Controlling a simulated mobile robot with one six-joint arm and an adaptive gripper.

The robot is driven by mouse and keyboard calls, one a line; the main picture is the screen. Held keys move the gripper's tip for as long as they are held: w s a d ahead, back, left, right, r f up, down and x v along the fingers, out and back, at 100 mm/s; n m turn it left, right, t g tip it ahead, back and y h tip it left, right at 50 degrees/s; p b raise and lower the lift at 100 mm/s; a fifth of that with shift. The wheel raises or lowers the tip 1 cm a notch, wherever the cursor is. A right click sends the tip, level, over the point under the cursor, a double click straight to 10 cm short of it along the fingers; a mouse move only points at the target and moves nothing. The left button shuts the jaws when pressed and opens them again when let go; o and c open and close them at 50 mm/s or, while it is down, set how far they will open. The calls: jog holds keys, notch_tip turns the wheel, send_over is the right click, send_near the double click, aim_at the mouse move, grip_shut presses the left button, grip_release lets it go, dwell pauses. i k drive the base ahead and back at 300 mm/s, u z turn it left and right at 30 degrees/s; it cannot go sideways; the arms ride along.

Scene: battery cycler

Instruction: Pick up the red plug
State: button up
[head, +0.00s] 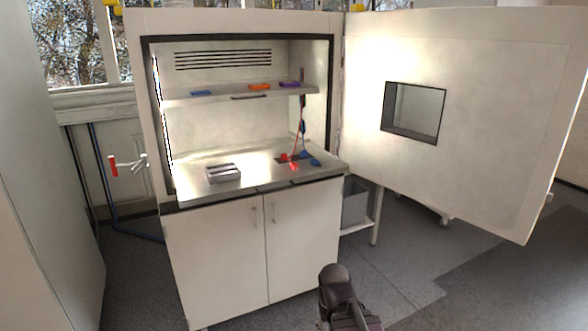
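Small red pieces lie at the right of the steel work surface (195,172) inside the open white cabinet. One red piece (293,166) is near the front edge and another red piece (283,157) is just behind it. They are too small to tell which is the plug. A thin red cable (300,122) hangs down behind them from the shelf area. The dark end of my arm, with my gripper (352,322), shows at the bottom edge, well in front of the cabinet and apart from the red pieces. Its fingers cannot be made out.
Blue pieces (314,162) lie beside the red ones. A grey metal holder (223,173) stands at mid-surface. A shelf (215,98) above holds small blue, orange and purple items. The cabinet door (470,110) is swung open at right. The floor (400,270) in front is clear.

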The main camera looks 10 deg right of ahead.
aim_at(294, 167)
jog(key=z, duration=0.05)
jog(key=i, duration=1)
jog(key=u, duration=0.05)
